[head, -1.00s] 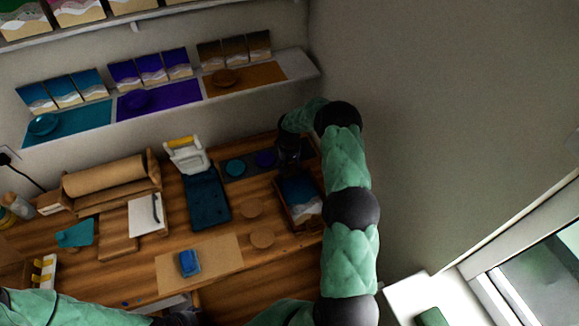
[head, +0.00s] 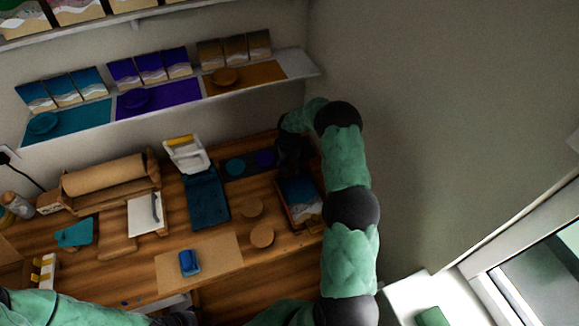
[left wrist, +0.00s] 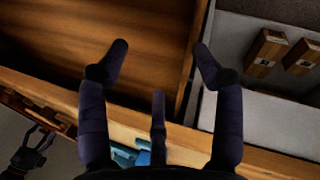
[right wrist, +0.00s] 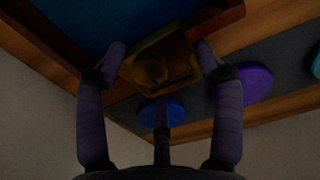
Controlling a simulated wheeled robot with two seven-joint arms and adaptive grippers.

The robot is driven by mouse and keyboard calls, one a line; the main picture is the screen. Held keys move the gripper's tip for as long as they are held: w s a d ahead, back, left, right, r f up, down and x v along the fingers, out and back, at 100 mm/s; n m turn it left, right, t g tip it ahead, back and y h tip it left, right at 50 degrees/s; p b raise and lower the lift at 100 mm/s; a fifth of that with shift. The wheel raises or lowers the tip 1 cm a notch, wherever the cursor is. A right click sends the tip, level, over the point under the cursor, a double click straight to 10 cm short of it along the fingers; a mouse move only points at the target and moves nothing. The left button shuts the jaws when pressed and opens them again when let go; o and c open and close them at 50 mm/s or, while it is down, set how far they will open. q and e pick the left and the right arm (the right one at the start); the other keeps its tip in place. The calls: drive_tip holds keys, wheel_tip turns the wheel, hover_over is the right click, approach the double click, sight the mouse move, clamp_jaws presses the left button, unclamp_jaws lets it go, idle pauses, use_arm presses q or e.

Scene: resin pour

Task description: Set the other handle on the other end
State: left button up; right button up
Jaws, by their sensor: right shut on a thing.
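The wooden tray with a blue and white poured surface (head: 300,198) lies at the right end of the bench. In the right wrist view its blue face and dark red-brown rim (right wrist: 222,22) fill the top. My right gripper (right wrist: 158,55) is shut on a brass-coloured handle (right wrist: 155,68), at the tray's far end in the head view. The handle looks close against the tray's end; I cannot tell if it is seated. The near end's handle is not clear. My left gripper (left wrist: 160,60) is open and empty above an open drawer (left wrist: 150,50).
Coloured discs on a dark strip (right wrist: 243,84) lie beside the tray's far end. Round wooden discs (head: 262,236) and a blue piece on a brown mat (head: 230,250) are left of the tray.

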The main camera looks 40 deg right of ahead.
drive_tip(key=o, duration=1.4)
drive_tip(key=shift+c, duration=0.2)
drive_tip(key=shift+r, duration=0.1)
wheel_tip(320, 180, up, 8)
drive_tip(key=p, duration=0.3)
drive_tip(key=shift+p, duration=0.35)
